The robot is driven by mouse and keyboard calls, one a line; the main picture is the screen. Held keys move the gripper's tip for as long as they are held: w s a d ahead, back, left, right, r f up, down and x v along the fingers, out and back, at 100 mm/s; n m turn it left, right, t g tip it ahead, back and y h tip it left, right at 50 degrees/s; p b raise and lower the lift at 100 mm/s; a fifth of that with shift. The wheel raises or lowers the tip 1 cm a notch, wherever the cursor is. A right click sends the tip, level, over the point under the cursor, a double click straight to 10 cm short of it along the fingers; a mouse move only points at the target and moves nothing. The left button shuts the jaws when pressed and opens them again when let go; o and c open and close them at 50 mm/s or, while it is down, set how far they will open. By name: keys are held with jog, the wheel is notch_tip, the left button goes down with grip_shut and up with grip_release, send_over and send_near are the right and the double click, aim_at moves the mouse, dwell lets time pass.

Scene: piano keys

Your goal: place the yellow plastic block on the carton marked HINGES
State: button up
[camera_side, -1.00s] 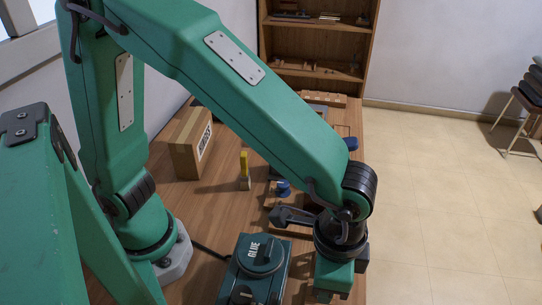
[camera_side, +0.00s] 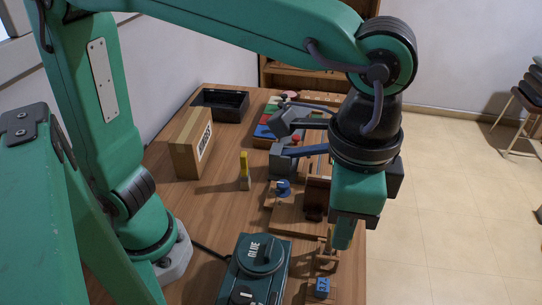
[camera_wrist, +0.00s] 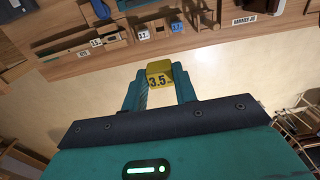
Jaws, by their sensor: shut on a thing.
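In the side view my gripper (camera_side: 342,234) points down over the right edge of the table; the block is not clear there. The carton (camera_side: 187,148) stands upright on the table's left part, well apart from my gripper. It has a white label with dark lettering, too small to read surely.
A green GLUE box (camera_side: 256,272) stands at the front. A small upright piece with a yellow top (camera_side: 244,172) stands right of the carton. A black tray (camera_side: 220,104) lies behind it. Wooden fixtures and a blue numbered block (camera_side: 322,287) lie along the right. Bare wood surrounds the carton's front.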

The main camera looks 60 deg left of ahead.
jog(key=r, duration=0.3)
jog(key=shift+w+a+r, duration=0.3)
jog(key=shift+a+r, duration=0.05)
jog(key=w+a+n, duration=0.4)
jog(key=w+a, duration=0.1)
jog(key=a, duration=0.6)
jog(key=w+a+n, duration=0.5)
jog(key=a, duration=0.7)
jog(key=s+a+n, duration=0.4)
jog(key=a, duration=0.7)
jog(key=s+a+n, duration=0.3)
jog(key=a+n, duration=0.2)
jog(key=a, duration=0.7)
jog(key=shift+s+f, duration=0.2)
jog(key=shift+f, duration=2.4)
